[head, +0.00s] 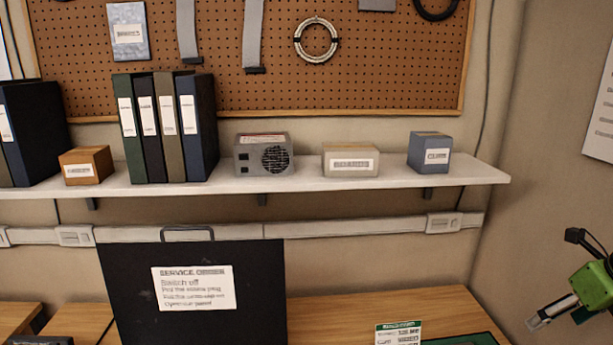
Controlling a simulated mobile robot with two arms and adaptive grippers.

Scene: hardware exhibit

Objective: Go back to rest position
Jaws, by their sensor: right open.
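My right gripper (556,282) shows at the right edge, in front of the bare side wall. It is open, with its fingers spread, and I see nothing between them. A green part shows beside its fingers, and the rest of the arm is cut off by the frame. It is apart from the shelf and to the right of the desk. My left gripper is not in view.
A white shelf (300,193) holds binders (168,130), a grey speaker-like box (263,155) and small labelled boxes. Below, a black panel (130,290) with a service note (193,288) stands at the wooden desk (340,312). A small card (398,334) stands near a green mat (470,340).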

